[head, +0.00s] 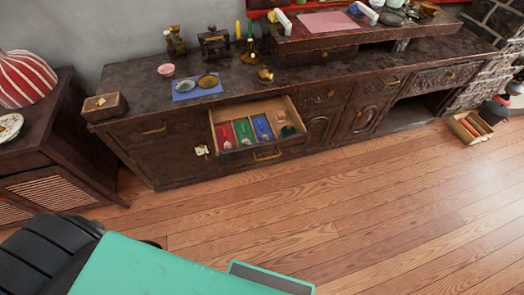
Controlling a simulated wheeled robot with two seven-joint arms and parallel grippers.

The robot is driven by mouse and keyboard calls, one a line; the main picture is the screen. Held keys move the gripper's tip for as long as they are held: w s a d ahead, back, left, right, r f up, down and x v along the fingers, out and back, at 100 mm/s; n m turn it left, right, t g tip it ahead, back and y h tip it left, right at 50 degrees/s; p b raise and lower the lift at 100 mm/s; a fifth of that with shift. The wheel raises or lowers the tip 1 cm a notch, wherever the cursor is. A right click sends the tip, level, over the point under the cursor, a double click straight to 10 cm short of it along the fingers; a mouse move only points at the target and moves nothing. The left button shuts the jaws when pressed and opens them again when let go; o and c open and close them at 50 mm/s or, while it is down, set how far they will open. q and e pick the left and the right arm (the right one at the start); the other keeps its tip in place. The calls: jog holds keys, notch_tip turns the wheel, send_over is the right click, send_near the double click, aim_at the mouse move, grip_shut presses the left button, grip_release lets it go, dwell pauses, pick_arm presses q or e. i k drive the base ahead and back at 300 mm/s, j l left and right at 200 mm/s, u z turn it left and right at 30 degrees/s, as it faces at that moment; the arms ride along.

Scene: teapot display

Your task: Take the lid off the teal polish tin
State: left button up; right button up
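A small round dark-teal tin (289,131) sits in the right-hand compartment of the open drawer (262,150) in the dark wooden sideboard. It looks like the teal polish tin, but it is too small to tell whether its lid is on. A small light item (280,116) lies behind it in the same compartment. Neither of my grippers shows in the head view.
The other drawer compartments are red, green and blue, with spoon-like items. A blue cloth (197,88) with two small dishes lies on the sideboard top (140,82). An open box (469,127) stands on the floor at right. The wooden floor before the drawer is clear.

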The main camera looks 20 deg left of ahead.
aim_at(286, 130)
jog(key=z, duration=0.6)
jog(key=j+z, duration=0.35)
jog(key=k+j+z, duration=0.2)
jog(key=j+z, duration=0.15)
jog(key=k+j+z, duration=0.15)
jog(key=j+z, duration=0.15)
jog(key=j, duration=0.15)
jog(key=k+j+z, duration=0.2)
jog(key=j+z, duration=0.15)
